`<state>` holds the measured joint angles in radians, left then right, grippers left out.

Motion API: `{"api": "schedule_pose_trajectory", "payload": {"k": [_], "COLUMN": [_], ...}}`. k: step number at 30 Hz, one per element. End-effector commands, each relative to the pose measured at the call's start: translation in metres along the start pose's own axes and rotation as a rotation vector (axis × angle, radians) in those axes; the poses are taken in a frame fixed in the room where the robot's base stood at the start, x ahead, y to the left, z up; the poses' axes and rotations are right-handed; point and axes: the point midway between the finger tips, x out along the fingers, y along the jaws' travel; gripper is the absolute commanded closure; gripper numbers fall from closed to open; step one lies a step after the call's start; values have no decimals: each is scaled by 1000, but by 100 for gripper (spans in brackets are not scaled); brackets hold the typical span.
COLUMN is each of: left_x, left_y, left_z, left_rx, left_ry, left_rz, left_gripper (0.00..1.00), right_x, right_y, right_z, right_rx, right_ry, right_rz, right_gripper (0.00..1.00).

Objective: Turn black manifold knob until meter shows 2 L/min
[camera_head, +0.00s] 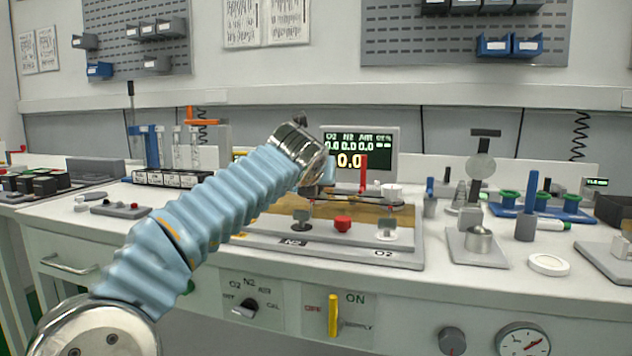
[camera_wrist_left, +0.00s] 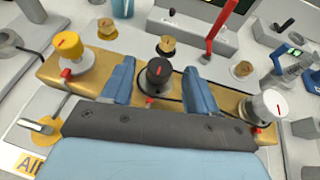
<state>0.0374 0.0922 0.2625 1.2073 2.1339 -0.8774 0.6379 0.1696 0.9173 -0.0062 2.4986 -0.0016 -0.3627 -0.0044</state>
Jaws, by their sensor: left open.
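The black manifold knob (camera_wrist_left: 157,75), with a red mark on top, sits in the middle of the brass manifold (camera_wrist_left: 100,85) in the left wrist view. My left gripper (camera_wrist_left: 158,88) is open, with one blue finger on each side of the knob. I cannot tell whether either finger touches it. In the head view my left arm reaches over the manifold (camera_head: 350,214), and the gripper hides the black knob. The meter (camera_head: 358,150) behind it has O2, N2 and AIR columns reading 0.0 and a large yellow figure that looks like 0.0. My right gripper is not in view.
A yellow knob (camera_wrist_left: 68,48) and a white knob (camera_wrist_left: 262,107) flank the black one on the manifold. A red upright post (camera_head: 363,174) stands in front of the meter. A selector knob (camera_head: 245,308) and yellow supply lever (camera_head: 333,315) are on the front panel.

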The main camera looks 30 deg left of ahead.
Motion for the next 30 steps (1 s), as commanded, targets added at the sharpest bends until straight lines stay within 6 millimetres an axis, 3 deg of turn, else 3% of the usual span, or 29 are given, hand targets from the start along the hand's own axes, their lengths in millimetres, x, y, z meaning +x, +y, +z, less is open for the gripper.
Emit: {"api": "schedule_pose_trajectory", "payload": {"k": [6,14,25,30], "left_x": [18,19,18,18], "left_y": [0,0,0,-1], "left_z": [0,0,0,0], "left_rx": [1,1,0,-3], "left_ry": [0,-1,-1,0], "left_rz": [-1,-1,-1,5], "left_gripper": [41,41,96,97], "right_x": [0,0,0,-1], "right_y": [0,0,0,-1], "right_z": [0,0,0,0], "right_rx": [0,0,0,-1], "right_ry": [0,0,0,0], "right_rz": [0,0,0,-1], "right_gripper": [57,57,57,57]}}
